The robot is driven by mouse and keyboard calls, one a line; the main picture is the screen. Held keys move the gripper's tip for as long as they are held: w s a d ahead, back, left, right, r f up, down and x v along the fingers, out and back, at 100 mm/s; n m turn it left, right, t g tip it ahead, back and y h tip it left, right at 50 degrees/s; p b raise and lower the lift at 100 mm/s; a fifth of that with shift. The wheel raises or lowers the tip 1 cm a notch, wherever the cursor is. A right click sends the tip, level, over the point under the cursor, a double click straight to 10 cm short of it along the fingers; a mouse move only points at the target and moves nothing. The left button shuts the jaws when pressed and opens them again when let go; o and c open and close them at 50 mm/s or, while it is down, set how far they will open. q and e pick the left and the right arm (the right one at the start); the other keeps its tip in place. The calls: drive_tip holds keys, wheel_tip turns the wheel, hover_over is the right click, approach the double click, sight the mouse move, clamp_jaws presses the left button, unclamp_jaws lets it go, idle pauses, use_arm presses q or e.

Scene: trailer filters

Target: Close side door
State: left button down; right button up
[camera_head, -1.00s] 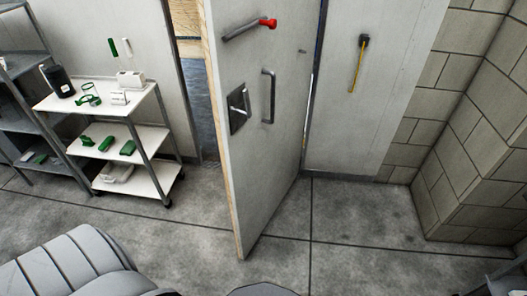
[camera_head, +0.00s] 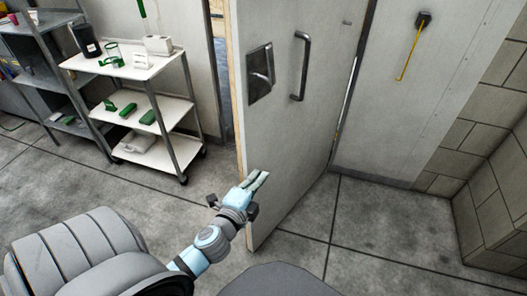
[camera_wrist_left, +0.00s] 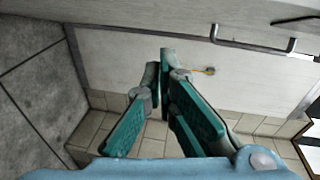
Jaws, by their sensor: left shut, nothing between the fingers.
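The side door (camera_head: 300,140) is a pale grey panel standing ajar, with a gap at its left edge. It carries a vertical bar handle (camera_head: 300,66) and a dark recessed latch plate (camera_head: 260,75). My left gripper (camera_head: 260,179) is in front of the door's lower left part, near its free edge; I cannot tell whether it touches. Its fingers are together and empty. In the left wrist view the green-padded fingers (camera_wrist_left: 165,75) converge, and the bar handle (camera_wrist_left: 265,46) shows at upper right. My right gripper is not in view.
A white shelf cart (camera_head: 125,62) with green and white items stands left of the doorway, with a grey rack (camera_head: 48,60) beyond it. A wall panel with a yellow strap (camera_head: 408,55) and a block wall (camera_head: 490,150) are at right. The floor in front is clear.

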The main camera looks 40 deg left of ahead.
sight(265, 136)
use_arm(q)
wheel_tip(265, 136, up, 6)
drive_tip(key=m+t, duration=0.1)
drive_tip(key=t, duration=0.1)
drive_tip(key=w+a, duration=0.1)
drive_tip(key=w, duration=0.2)
drive_tip(key=w+a, duration=0.2)
drive_tip(key=w, duration=0.1)
drive_tip(key=w+a, duration=0.2)
drive_tip(key=w, duration=0.2)
drive_tip(key=shift+a+f, duration=0.15)
drive_tip(key=shift+f, duration=0.05)
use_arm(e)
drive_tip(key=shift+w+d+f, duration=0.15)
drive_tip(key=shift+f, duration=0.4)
use_arm(q)
drive_tip(key=shift+a, duration=0.1)
